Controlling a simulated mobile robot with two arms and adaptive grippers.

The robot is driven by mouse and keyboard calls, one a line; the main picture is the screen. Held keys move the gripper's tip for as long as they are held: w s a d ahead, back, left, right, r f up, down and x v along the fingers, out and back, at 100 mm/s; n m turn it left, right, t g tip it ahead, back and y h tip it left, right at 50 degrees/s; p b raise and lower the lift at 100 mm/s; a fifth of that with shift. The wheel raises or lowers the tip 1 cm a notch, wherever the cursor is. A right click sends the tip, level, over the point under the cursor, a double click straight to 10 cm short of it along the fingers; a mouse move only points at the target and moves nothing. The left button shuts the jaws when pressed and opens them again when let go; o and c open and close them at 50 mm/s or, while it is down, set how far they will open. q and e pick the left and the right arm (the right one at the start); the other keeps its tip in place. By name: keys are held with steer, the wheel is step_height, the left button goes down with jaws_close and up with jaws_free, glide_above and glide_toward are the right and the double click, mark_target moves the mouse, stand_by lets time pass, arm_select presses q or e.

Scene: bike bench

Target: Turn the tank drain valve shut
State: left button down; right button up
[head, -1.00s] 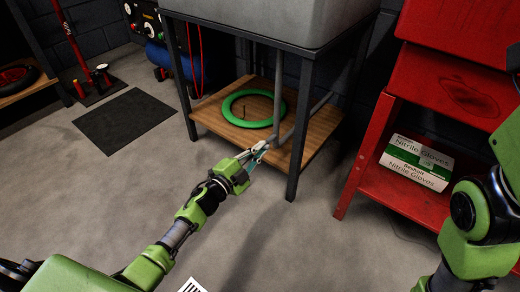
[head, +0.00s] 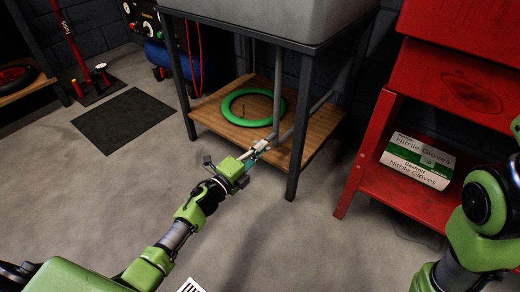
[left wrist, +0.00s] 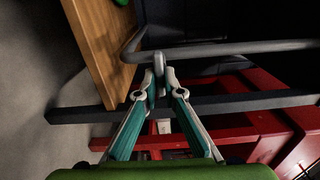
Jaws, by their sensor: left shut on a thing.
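The grey tank (head: 265,22) stands on a dark metal frame at the top of the head view. A grey drain pipe (head: 278,85) runs down from it and bends near the lower shelf. My left gripper (head: 264,146) is at the lower part of the pipe, by the shelf's front edge. In the left wrist view, its fingertips (left wrist: 159,80) are closed on a small grey valve handle (left wrist: 159,63) beside the grey pipe (left wrist: 215,50). The valve body is mostly hidden by the fingers. My right arm shows at the right edge, with its gripper out of the picture.
A green ring (head: 252,108) lies on the wooden shelf (head: 215,120). A dark frame leg (head: 300,140) stands just right of my left gripper. A red cabinet (head: 385,140) with glove boxes (head: 418,160) is to the right. The floor at front left is clear.

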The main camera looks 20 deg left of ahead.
arm_select(q)
steer(key=shift+f, duration=0.1)
steer(key=c, duration=2.2)
jaws_free()
steer(key=shift+o, duration=0.2)
steer(key=shift+s, duration=0.15)
steer(key=v, duration=1.1)
steer(key=shift+s+a, duration=0.15)
steer(key=shift+s, duration=0.25)
